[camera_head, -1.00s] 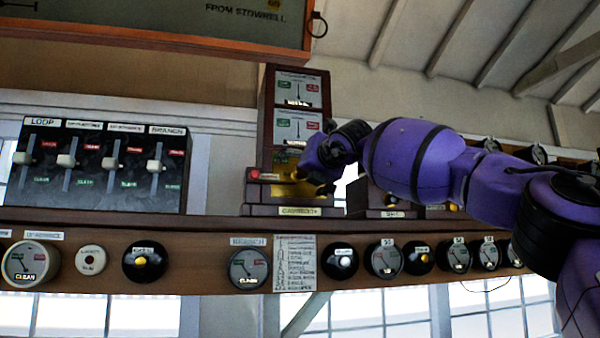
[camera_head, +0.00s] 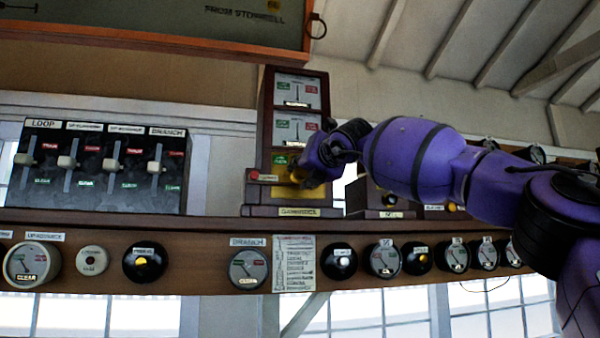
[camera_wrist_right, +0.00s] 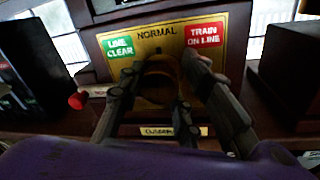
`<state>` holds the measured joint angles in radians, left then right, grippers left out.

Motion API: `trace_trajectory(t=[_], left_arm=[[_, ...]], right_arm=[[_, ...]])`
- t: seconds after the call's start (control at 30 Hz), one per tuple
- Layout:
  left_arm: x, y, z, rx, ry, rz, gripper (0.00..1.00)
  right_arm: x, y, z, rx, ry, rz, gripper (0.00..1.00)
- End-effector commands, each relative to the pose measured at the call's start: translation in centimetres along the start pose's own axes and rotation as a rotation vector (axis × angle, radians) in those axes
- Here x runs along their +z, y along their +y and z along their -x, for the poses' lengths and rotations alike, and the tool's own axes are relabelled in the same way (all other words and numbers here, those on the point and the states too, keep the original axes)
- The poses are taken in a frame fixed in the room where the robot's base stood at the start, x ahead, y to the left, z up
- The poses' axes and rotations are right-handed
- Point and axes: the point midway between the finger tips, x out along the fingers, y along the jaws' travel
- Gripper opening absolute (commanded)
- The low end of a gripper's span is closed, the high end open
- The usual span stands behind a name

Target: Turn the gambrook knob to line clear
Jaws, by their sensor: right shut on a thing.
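The Gambrook instrument is a dark wooden case (camera_head: 292,195) on the shelf, with a nameplate (camera_head: 299,212) low on its front. In the right wrist view its brass plate (camera_wrist_right: 157,32) reads NORMAL at top, with a green LINE CLEAR label (camera_wrist_right: 119,46) at left and a red TRAIN ON LINE label (camera_wrist_right: 206,35) at right. The round brass-coloured knob (camera_wrist_right: 158,84) sits below NORMAL. My right gripper (camera_wrist_right: 166,82) is shut on the knob, fingers at both sides. The fingers hide part of it, so its exact angle is hard to read. My left gripper is out of view.
A red button (camera_wrist_right: 78,100) sits left of the plate. Two dial indicators (camera_head: 296,108) rise above the case. A lever panel (camera_head: 100,165) stands at left, and another instrument (camera_head: 385,200) stands close at right. Gauges and plungers line the shelf front (camera_head: 210,262).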

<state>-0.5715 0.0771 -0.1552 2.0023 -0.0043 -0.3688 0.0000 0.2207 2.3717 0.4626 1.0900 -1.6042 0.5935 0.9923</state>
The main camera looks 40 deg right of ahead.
Motion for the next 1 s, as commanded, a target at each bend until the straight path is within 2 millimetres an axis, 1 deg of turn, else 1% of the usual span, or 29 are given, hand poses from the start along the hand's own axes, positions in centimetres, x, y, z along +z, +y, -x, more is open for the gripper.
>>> trace_trajectory(t=[0.13, 0.23, 0.53, 0.7, 1.0], left_arm=[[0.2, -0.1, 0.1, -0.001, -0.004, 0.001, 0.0], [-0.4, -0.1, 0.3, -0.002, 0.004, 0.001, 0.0], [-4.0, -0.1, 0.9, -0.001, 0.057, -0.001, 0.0], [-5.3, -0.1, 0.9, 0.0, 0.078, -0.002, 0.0], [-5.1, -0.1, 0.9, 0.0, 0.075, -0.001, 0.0]], right_arm=[[-0.1, 0.0, -0.1, 0.002, -0.001, 0.003, 0.06], [0.1, 0.0, 0.0, -0.001, 0.003, 0.034, 0.06], [0.4, 0.0, 0.1, -0.013, 0.031, 0.249, 0.06], [0.1, -0.1, 0.0, -0.018, 0.044, 0.337, 0.06], [-0.1, -0.1, -0.1, -0.019, 0.047, 0.349, 0.06]])
